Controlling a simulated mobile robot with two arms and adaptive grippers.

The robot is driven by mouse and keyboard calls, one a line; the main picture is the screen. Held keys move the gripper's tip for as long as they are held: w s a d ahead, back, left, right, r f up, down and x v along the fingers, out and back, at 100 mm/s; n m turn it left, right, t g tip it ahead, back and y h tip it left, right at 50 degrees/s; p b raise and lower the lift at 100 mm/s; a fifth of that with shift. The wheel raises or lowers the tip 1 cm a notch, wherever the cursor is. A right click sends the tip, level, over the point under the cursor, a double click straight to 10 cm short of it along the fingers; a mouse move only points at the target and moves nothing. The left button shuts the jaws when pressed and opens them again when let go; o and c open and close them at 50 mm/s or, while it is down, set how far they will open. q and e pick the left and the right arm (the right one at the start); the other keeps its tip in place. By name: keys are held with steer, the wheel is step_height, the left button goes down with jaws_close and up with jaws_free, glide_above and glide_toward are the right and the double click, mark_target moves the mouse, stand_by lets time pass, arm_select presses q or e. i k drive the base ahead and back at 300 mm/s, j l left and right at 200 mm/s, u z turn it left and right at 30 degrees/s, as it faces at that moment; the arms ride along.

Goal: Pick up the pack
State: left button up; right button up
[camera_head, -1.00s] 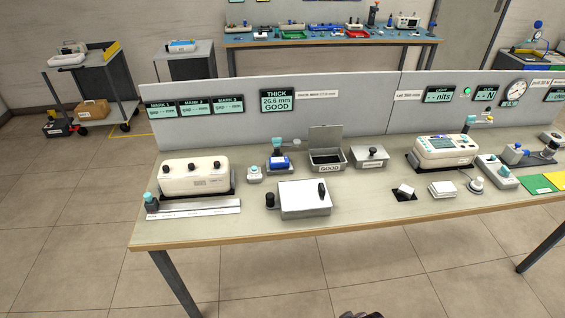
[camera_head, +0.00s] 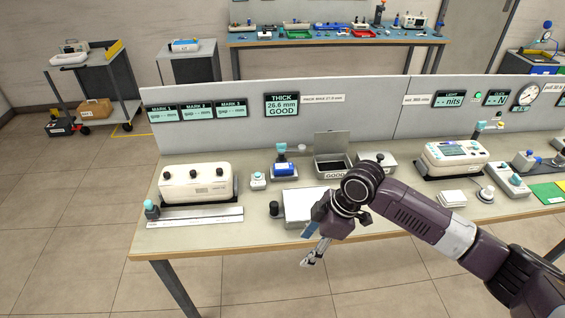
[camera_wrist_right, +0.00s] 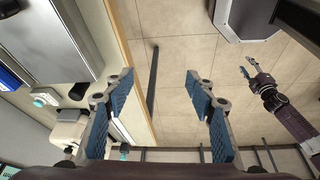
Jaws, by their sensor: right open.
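The pack appears to be the blue block (camera_head: 284,169) on the small thickness gauge at the table's middle, left of the open GOOD bin. My right gripper (camera_head: 314,252) hangs at the table's front edge, nearer than the blue block and apart from it. In the right wrist view its two blue-padded fingers (camera_wrist_right: 160,92) are spread with nothing between them. Part of a blue thing (camera_wrist_right: 9,80) shows at that view's left edge; I cannot tell whether it is the pack. My left gripper (camera_wrist_right: 247,68) is small there, over the floor, its opening unclear.
A light box (camera_head: 298,205) stands beside my right wrist, which partly hides it. The open GOOD bin (camera_head: 336,175) is behind it. A cream device (camera_head: 194,184) stands at the left, and a cream meter (camera_head: 455,155) at the right. A grey panel with displays runs along the back.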

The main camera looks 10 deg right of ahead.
mark_target(280, 168)
steer(key=i, duration=1.3)
